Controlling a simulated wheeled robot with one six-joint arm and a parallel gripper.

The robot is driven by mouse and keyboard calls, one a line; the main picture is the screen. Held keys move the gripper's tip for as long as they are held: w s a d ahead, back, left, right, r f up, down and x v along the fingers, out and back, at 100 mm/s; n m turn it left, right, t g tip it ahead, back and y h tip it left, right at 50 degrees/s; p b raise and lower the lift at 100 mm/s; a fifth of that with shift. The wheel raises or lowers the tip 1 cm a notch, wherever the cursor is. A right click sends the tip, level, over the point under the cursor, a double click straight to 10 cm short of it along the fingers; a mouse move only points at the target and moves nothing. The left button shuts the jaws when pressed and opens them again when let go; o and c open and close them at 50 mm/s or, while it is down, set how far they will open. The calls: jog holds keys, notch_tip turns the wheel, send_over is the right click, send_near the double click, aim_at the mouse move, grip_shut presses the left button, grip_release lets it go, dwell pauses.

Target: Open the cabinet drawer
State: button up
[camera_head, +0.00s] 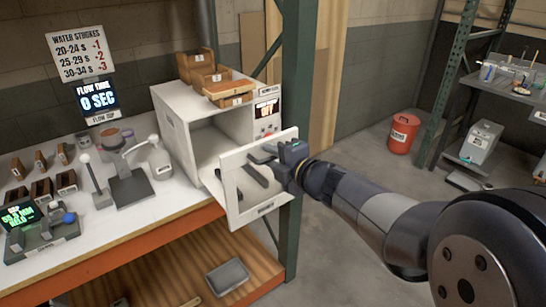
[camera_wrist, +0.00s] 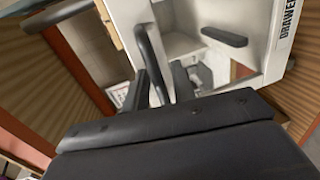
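The white cabinet (camera_head: 177,128) stands on the bench with its front open. Its white drawer front (camera_head: 264,209), with a framed opening, stands out at an angle in front of it. In the wrist view the lettered white panel (camera_wrist: 283,50) is at the upper right. My gripper (camera_head: 268,160) is at the drawer front, with dark bars showing there. In the wrist view a dark bar (camera_wrist: 149,50) runs between my two separated fingers. I cannot tell whether they clamp it or only surround it.
Wooden boxes (camera_head: 212,73) sit on top of the cabinet. A lever device (camera_head: 127,185) and small jars stand on the bench to the left. A green post (camera_head: 297,100) rises close to my gripper. A red bucket (camera_head: 403,134) stands on the floor behind.

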jog(key=p+v, duration=0.1)
jog(key=v, duration=0.9)
jog(key=shift+s+d+r, duration=0.15)
jog(key=shift+s+d, duration=0.05)
jog(key=shift+s, duration=0.15)
jog(key=shift+b+x, duration=0.5)
jog(key=shift+x, duration=5.15)
